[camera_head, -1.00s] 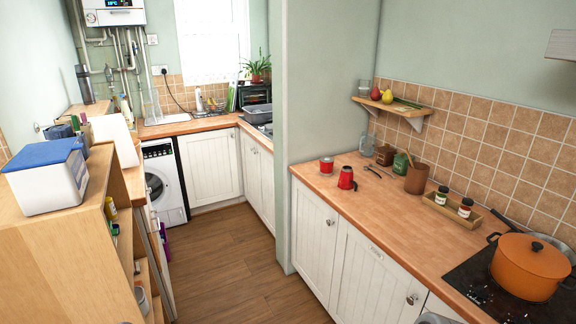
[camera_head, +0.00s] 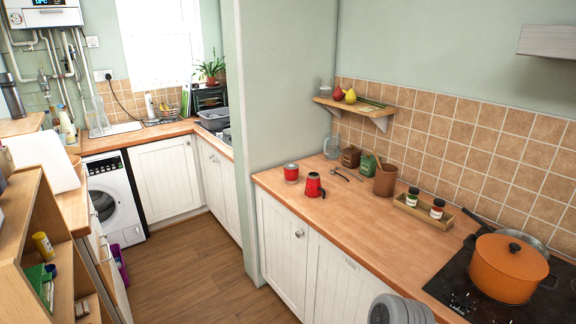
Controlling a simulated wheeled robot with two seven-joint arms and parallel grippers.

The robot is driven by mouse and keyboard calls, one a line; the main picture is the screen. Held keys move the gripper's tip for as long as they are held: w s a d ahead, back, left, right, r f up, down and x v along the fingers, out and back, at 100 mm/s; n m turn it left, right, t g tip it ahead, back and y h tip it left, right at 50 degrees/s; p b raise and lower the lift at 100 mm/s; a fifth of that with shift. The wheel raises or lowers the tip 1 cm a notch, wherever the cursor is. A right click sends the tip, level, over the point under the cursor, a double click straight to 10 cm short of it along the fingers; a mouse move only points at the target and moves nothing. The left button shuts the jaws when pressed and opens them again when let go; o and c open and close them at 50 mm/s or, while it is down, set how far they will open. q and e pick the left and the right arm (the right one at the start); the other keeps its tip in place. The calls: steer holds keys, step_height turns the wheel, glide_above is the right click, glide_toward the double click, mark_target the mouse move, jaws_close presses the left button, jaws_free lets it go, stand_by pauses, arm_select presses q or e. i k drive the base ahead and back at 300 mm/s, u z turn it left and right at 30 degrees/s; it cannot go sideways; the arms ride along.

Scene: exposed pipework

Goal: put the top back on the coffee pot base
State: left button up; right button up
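Two small red pieces stand apart near the wall end of the right wooden counter. The one nearer the front edge (camera_head: 313,185) has a black handle and a dark knob, and looks like the coffee pot top. The other (camera_head: 291,172) is a short red cylinder with a pale band, just behind and left of it. It looks like the coffee pot base, but it is too small to be sure. Both look upright. Neither of my grippers is in view. A grey rounded part of my arm shows at the bottom edge, right of centre.
Spoon-like utensils (camera_head: 341,174) lie right of the red pieces. A glass jar (camera_head: 332,147), green canister (camera_head: 368,164) and brown pot (camera_head: 385,180) stand behind. A tray (camera_head: 424,212) with two jars and an orange pot (camera_head: 508,268) on the hob are further right. The counter's front middle (camera_head: 365,225) is clear.

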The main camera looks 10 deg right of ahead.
mark_target(312, 189)
steer(key=i, duration=2.25)
steer(key=u, duration=1.05)
steer(key=i, duration=1.15)
steer(key=z, duration=2.3)
steer(key=i, duration=0.35)
steer(key=u, duration=0.1)
